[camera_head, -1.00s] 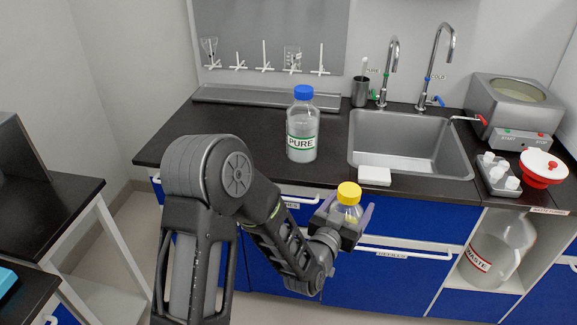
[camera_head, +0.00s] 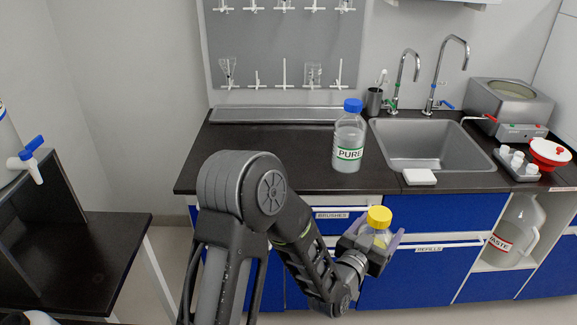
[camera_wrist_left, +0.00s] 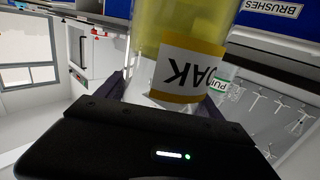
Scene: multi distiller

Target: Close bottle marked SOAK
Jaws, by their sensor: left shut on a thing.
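The bottle marked SOAK (camera_wrist_left: 190,55) has a yellow-bordered label and yellowish contents. Its label shows upside down in the left wrist view, partly cut off so that "OAK" is readable. In the head view the bottle (camera_head: 376,237) has a yellow cap (camera_head: 379,217) on top. My left gripper (camera_head: 372,250) is shut on the bottle's body and holds it in front of the blue cabinets, below the counter's edge. In the wrist view the gripper's dark fingers (camera_wrist_left: 165,92) flank the bottle. I cannot tell how tightly the cap sits. My right gripper is not in view.
A PURE bottle (camera_head: 349,140) with a blue cap stands on the black counter (camera_head: 270,150). A sink (camera_head: 430,145) and a white block (camera_head: 419,177) are to its right. A WASTE jug (camera_head: 512,235) sits in a shelf opening. A dark side table (camera_head: 90,250) is at left.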

